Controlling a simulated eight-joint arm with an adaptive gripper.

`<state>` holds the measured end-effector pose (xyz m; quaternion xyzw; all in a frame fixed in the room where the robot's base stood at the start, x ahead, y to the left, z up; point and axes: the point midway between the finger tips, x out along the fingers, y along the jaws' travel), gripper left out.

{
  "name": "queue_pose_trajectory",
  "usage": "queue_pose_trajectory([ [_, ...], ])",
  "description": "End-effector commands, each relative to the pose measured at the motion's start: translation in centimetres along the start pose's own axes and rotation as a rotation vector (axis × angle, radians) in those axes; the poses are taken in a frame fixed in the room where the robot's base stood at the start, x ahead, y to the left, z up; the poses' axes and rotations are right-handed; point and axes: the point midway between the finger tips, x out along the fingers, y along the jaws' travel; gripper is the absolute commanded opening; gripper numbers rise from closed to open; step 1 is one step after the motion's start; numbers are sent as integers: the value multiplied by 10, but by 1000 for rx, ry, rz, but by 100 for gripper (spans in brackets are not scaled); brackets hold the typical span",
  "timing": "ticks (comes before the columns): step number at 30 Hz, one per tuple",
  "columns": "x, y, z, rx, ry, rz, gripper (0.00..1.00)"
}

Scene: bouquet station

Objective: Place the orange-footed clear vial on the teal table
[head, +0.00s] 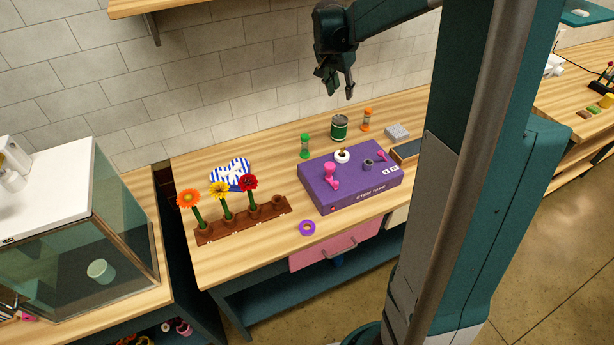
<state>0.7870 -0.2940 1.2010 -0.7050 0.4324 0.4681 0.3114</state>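The orange-footed clear vial (366,120) stands upright near the back of the wooden bench top, right of a dark green tin (340,127). It has orange ends and a clear middle. A similar green-ended vial (305,146) stands to the left of the tin. My gripper (338,88) hangs above the back of the bench, up and left of the orange-footed vial in the picture. Its fingers are apart with nothing seen between them. A flat teal surface (585,14) shows at the top right corner, partly cut off; I cannot tell if it is the teal table.
A purple stem tape box (345,196) bearing small pink items fills the bench middle. Flowers stand in a brown holder (222,232) at left. A purple tape ring (307,228) lies near the front edge. A grey block (396,132) and dark tray (407,151) lie right of the vial.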

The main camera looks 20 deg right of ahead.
Motion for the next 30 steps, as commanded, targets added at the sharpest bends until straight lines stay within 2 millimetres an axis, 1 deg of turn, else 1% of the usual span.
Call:
queue_pose_trajectory([
  [1,-12,2,9,-23,0,-12,33],
  [3,-25,5,20,-57,2,-29,33],
  [9,-62,14,52,-154,6,-78,33],
  [15,-94,27,85,-250,13,-126,33],
  [24,-135,49,137,-391,29,-197,33],
  [30,-157,67,172,-485,44,-245,33],
])
